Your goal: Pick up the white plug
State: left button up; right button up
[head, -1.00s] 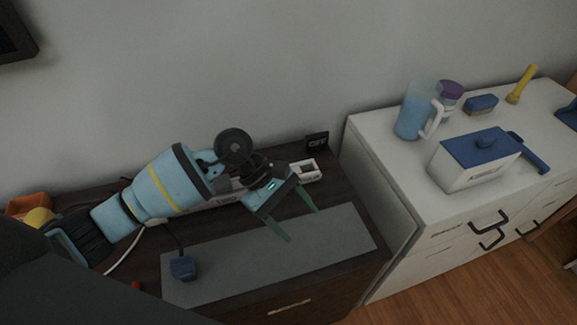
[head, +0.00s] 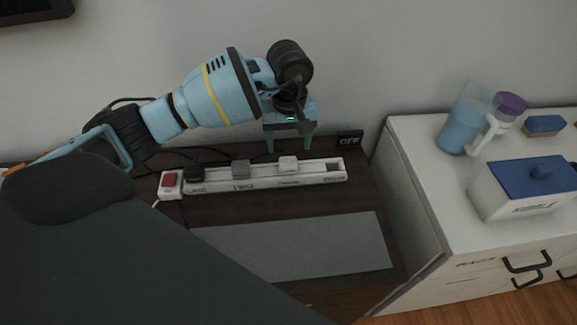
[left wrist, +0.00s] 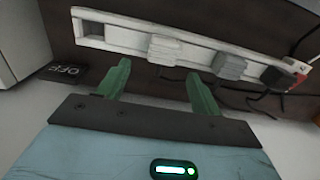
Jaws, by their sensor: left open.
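The white plug (head: 288,164) sits in the white power strip (head: 215,187), right of a grey plug (head: 240,168) and a black plug (head: 194,173). My left gripper (head: 289,146) is open, fingers pointing down, just behind and above the white plug in the head view. In the left wrist view the white plug (left wrist: 163,50) lies just beyond the gap between the green fingertips (left wrist: 159,70). Nothing is between the fingers. My right gripper is not in view.
The strip has a red switch (head: 169,181) at its left end and an empty slot at its right. A grey mat (head: 320,245) lies bare in front. A white cabinet (head: 412,200) stands to the right.

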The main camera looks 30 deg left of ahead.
aim_at(288, 161)
pick_arm(q)
jog(key=shift+s+d+f+p, duration=0.1)
jog(key=shift+s+f+p, duration=0.15)
jog(key=shift+f, duration=1.1)
jog(key=shift+s+d+f+p, duration=0.1)
jog(key=shift+s+f, duration=0.1)
jog(key=shift+f, duration=1.1)
jog(key=c, duration=1.1)
jog(key=shift+o, duration=0.2)
jog(key=shift+r, duration=0.1)
jog(key=shift+a+r, duration=0.1)
jog(key=shift+r, duration=0.35)
jog(key=shift+s+r, duration=0.25)
jog(key=shift+r, duration=1)
jog(key=s+d+r+b, duration=0.1)
jog(key=s+d, duration=0.2)
jog(key=s, duration=1.2)
jog(key=shift+s+r, duration=0.15)
jog(key=shift+r, duration=0.1)
